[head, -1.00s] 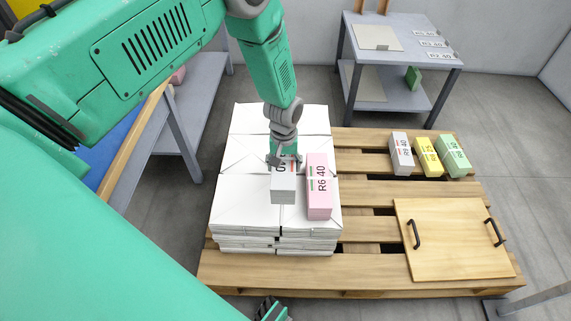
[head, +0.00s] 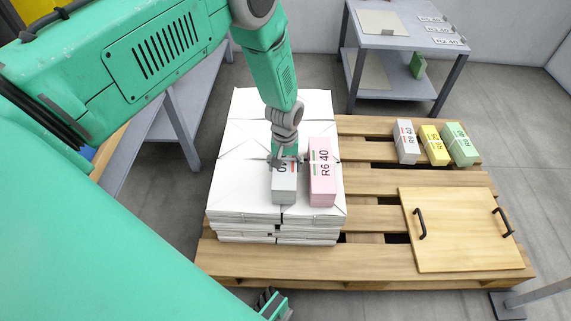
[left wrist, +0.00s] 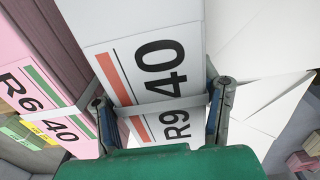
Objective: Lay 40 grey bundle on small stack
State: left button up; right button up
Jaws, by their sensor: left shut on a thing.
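A grey-white bundle labelled R9 40 (head: 284,190) with a red stripe is on top of the white stack (head: 228,192), near its front. My left gripper (head: 285,163) comes down from above with its fingers on both sides of the bundle, shut on it. In the left wrist view the bundle (left wrist: 135,45) fills the middle between the fingers of the gripper (left wrist: 163,103). Whether its underside touches the stack is hidden. A pink bundle R6 40 (head: 322,180) stands just right of it. My right gripper (head: 270,303) shows only partly at the bottom edge.
On the wooden pallet (head: 375,262) stand another grey-white bundle (head: 406,148), a yellow bundle (head: 435,153) and a green bundle (head: 462,150). A wooden board with two black handles (head: 460,240) lies at the front right. A grey table (head: 400,45) stands behind.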

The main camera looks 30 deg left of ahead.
pick_arm(q)
jog(key=shift+w+d+r, duration=0.1)
jog(key=shift+d+r, duration=0.05)
jog(key=shift+f+b, duration=0.3)
jog(key=shift+f, duration=0.2)
jog(key=o, duration=1.8)
jog(key=shift+c, duration=0.2)
jog(key=shift+r, duration=0.3)
notch_tip(320, 180, up, 11)
jog(key=shift+r, duration=0.15)
